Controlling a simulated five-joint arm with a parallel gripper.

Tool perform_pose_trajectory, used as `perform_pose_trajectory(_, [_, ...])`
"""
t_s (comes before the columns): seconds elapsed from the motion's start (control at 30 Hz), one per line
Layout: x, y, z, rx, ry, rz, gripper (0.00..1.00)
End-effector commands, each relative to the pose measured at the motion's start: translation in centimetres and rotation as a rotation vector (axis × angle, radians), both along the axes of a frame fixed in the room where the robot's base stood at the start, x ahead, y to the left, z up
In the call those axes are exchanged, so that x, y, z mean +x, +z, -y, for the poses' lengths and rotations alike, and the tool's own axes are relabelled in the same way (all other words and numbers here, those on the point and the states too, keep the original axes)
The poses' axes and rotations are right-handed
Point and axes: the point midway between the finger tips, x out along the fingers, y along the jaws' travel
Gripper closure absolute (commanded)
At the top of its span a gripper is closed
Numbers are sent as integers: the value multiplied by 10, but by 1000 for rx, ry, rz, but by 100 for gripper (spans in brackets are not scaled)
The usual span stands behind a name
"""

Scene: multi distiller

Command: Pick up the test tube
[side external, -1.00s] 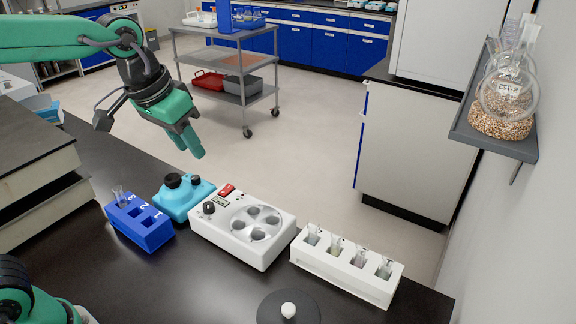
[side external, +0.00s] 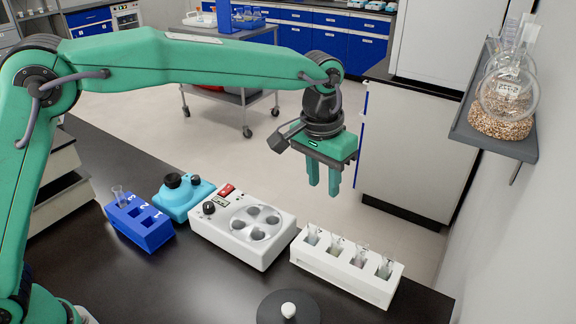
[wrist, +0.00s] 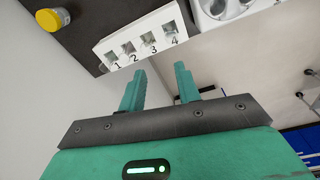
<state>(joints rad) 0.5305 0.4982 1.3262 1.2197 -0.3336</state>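A white rack (side external: 345,268) stands on the black bench, right of centre in the side view, with clear test tubes (side external: 335,247) upright in its slots. The white rack (wrist: 127,35) also shows at the top of the wrist view, its slots numbered 1 to 4. A blue rack (side external: 150,233) at the left holds a clear test tube (side external: 119,194). My gripper (side external: 323,190) is in the air above and behind the white rack, pointing down. Its fingers are apart with nothing between them; the open gap also shows in the wrist view (wrist: 160,85).
A white centrifuge-like device (side external: 243,228) stands between the racks, with a light-blue device (side external: 183,197) left of it. A dark round lid with a white knob (side external: 289,309) lies at the front. A wall shelf (side external: 492,138) with glassware is at the right. A yellow-capped jar (wrist: 50,19) shows in the wrist view.

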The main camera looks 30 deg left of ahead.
Motion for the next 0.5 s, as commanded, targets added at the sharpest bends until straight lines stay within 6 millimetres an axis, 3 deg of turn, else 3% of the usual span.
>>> perform_pose_trajectory(0.23, [7, -45, 57, 30, -32, -52, 67])
perform_pose_trajectory(0.5, [5, -74, 90, 50, -47, -80, 67])
